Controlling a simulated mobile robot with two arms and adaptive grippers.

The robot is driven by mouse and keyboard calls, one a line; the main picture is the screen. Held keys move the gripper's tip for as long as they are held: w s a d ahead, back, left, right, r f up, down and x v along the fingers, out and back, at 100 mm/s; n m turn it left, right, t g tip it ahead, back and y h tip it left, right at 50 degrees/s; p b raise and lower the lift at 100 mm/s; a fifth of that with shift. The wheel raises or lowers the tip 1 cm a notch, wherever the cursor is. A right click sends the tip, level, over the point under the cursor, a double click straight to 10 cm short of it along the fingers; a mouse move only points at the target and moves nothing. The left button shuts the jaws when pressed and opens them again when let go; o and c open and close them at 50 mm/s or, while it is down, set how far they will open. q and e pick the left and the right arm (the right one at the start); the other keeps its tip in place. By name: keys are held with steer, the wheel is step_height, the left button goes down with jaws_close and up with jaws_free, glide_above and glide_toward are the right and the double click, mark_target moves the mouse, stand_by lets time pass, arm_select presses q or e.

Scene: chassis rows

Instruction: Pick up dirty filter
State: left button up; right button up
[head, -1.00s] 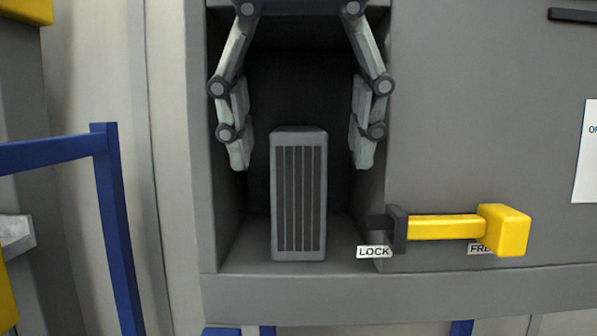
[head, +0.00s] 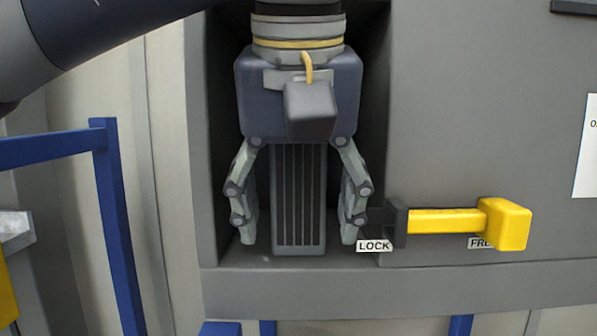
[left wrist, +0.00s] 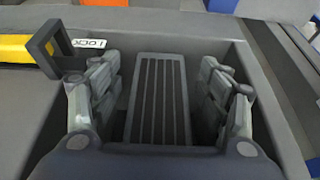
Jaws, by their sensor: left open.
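The dirty filter (head: 298,205) is a grey upright block with dark vertical slats, standing in a recessed bay of the grey chassis. My left gripper (head: 298,232) reaches down into the bay. It is open, with one finger on each side of the filter and a visible gap on both sides. The gripper's body hides the filter's top in the head view. In the left wrist view the filter (left wrist: 158,100) lies between the two spread fingers (left wrist: 160,105). My right gripper is not in view.
A yellow lever (head: 465,222) sticks out right of the bay, by a LOCK label (head: 374,246) close to the right finger. The bay's side walls and front sill (head: 300,290) bound the space. A blue frame (head: 112,210) stands at the left.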

arm_select(q)
steer(key=shift+w+f, duration=0.35)
steer(key=shift+f, duration=0.15)
steer(key=shift+s, duration=0.15)
steer(key=c, duration=1.3)
steer(key=shift+r, duration=0.1)
steer(key=shift+r, duration=0.1)
